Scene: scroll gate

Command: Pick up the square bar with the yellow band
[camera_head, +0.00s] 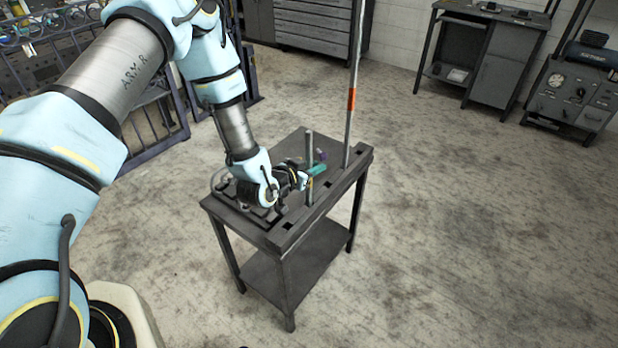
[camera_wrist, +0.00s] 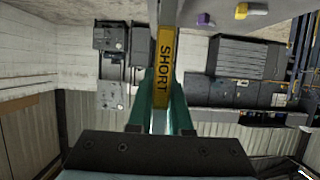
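The square bar with the yellow band (camera_head: 309,148) stands upright, its lower end at the slotted front strip of the small table. In the wrist view its yellow band (camera_wrist: 165,62) reads "SHORT". My gripper (camera_head: 312,176) reaches the bar from the left, level and low over the table. In the wrist view its green fingers (camera_wrist: 162,100) lie on both sides of the bar, close against it with no clear gap. Whether the bar's foot is still inside a slot cannot be told.
The dark table (camera_head: 262,238) has empty slots along its front strip. A tall pole with an orange band (camera_head: 351,99) stands at its far right end. A small purple thing (camera_head: 321,155) lies behind the bar.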

